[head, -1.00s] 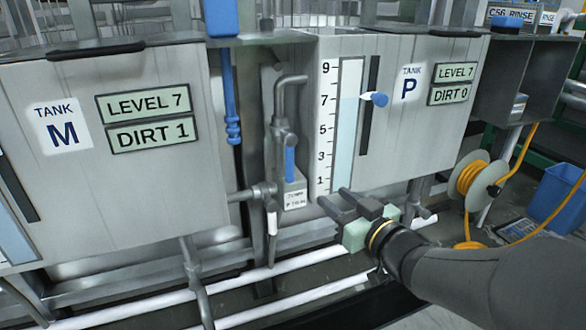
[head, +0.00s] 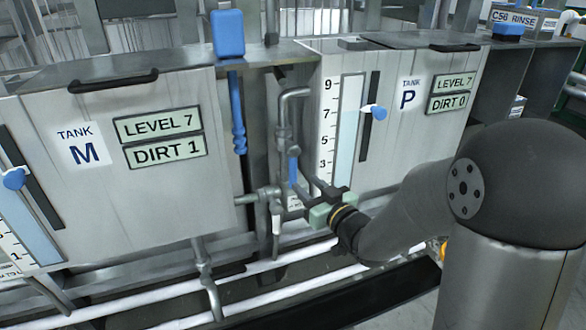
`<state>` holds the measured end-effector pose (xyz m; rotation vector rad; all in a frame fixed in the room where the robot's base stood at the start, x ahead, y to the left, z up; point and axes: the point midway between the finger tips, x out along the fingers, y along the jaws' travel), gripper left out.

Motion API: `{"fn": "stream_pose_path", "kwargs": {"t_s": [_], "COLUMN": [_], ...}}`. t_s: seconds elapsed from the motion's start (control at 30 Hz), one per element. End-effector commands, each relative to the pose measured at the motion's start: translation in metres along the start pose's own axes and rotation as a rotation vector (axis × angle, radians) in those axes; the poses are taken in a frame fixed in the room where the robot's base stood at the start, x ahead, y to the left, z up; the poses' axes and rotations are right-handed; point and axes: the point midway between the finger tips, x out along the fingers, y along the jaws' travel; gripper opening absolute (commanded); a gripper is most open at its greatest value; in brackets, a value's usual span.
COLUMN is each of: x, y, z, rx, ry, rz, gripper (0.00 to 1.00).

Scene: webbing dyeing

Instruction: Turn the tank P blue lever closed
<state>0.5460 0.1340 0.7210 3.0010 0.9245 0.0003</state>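The tank P blue lever (head: 292,170) is a short blue handle on the grey pipe between the two tanks. It hangs roughly vertically, along the pipe. Tank P (head: 425,135) is the right metal tank, with level 7 and dirt 0 on its signs. My gripper (head: 306,190) is just right of the lever's lower end, its dark fingers pointing up and left towards it. The fingers look spread, with nothing seen between them. I cannot tell whether a finger touches the lever. The gripper partly hides the small white label below the lever.
Tank M (head: 100,180) stands at left. A longer blue handle (head: 238,130) hangs between the tanks, left of the pipe. A blue gauge knob (head: 376,112) sits on tank P's front. Pipes (head: 262,195) and white rails run low beneath the tanks.

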Motion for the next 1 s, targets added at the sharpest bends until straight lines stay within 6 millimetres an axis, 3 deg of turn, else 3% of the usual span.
{"fn": "stream_pose_path", "kwargs": {"t_s": [0.1, 0.33, 0.5, 0.8, 0.93, 1.0], "x": [0.027, 0.063, 0.074, 0.076, 0.076, 0.076], "y": [-0.001, 0.0, 0.0, 0.0, 0.0, 0.0], "z": [0.002, 0.002, 0.0, 0.0, 0.0, 0.0], "rx": [0.0, 0.0, 0.001, 0.001, 0.001, 0.001], "ry": [0.002, 0.001, 0.001, 0.0, 0.0, 0.0], "rz": [-0.003, -0.001, 0.0, 0.001, 0.001, 0.001], "gripper": [0.39, 0.39, 0.39, 0.39, 0.03, 0.0]}}
